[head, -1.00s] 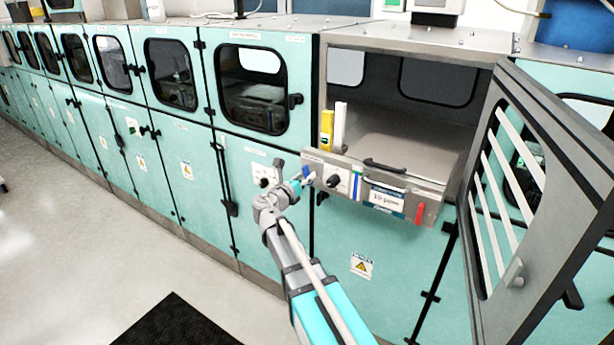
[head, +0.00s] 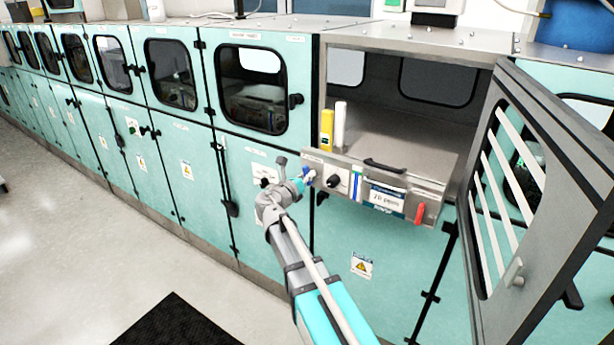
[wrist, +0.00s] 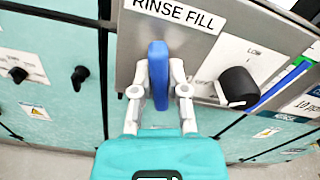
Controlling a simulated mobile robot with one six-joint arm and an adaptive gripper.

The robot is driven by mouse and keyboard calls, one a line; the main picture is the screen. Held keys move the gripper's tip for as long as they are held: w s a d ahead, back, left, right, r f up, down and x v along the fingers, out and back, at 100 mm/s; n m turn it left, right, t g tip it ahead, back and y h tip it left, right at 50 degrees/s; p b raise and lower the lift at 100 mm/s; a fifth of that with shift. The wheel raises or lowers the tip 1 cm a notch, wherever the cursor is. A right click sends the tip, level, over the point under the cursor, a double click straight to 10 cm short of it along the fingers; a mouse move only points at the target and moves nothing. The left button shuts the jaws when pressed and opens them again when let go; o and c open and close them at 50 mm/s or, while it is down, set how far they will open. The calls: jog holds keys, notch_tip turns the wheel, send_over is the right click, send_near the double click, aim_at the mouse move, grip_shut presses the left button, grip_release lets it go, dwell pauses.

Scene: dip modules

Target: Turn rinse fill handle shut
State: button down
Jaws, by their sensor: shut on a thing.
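The blue rinse fill handle (wrist: 158,75) stands on the grey panel (wrist: 130,40) just under the "RINSE FILL" label (wrist: 172,14) in the wrist view. It lies nearly in line with my gripper and points down the picture. My gripper (wrist: 158,88) is shut on it, one finger on each side. In the head view my gripper (head: 300,181) is at the left end of the panel, where the handle shows only as a small blue spot (head: 309,176).
A black knob (wrist: 238,86) marked "LOW" sits right of the handle. In the head view a display plate (head: 385,197) and red lever (head: 420,213) are further right. The barred door (head: 530,190) stands open at the right.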

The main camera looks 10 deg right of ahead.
jog(key=shift+m, duration=2)
jog(key=c, duration=0.6)
grip_release()
jog(key=shift+c, duration=0.2)
jog(key=shift+s, duration=0.1)
jog(key=v, duration=1.2)
jog(key=shift+d, duration=0.1)
